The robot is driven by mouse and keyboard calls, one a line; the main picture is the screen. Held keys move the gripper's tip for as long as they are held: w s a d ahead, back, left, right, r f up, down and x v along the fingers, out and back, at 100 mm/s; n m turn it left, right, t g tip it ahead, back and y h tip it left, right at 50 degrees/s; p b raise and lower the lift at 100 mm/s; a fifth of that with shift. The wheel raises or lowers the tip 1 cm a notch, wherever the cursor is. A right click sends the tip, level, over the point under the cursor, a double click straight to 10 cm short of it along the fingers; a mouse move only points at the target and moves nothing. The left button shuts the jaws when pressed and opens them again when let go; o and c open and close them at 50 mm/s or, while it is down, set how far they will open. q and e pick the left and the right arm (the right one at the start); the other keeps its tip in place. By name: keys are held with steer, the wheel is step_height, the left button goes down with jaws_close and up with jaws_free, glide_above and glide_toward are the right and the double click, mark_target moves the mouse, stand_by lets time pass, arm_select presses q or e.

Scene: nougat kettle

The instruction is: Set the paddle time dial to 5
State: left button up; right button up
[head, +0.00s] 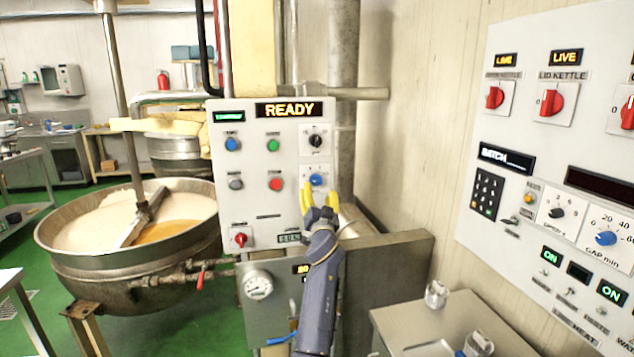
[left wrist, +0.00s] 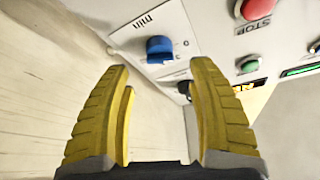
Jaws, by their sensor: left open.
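A blue dial (head: 316,180) sits on a white plate low on the right side of the grey control panel (head: 262,215). The blue dial also shows in the left wrist view (left wrist: 160,48), with "min" printed beside it; its pointer setting is too small to read. My left gripper (head: 320,196) has yellow fingers, is open and empty, and is just below and in front of this dial. In the left wrist view the dial appears beyond the gap between the fingers, apart from them. A black dial (head: 316,141) sits above the blue one. My right gripper is out of view.
Green and red buttons (head: 275,184) are left of the dial, below a READY display (head: 289,110). A second panel (head: 560,170) on the right carries red switches and a blue dial marked GAP min (head: 606,238). A large kettle (head: 130,250) stands at left.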

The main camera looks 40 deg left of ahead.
mark_target(317, 182)
arm_select(q)
steer(key=shift+x, duration=3.25)
steer(key=shift+c, duration=0.2)
steer(key=c, duration=1.2)
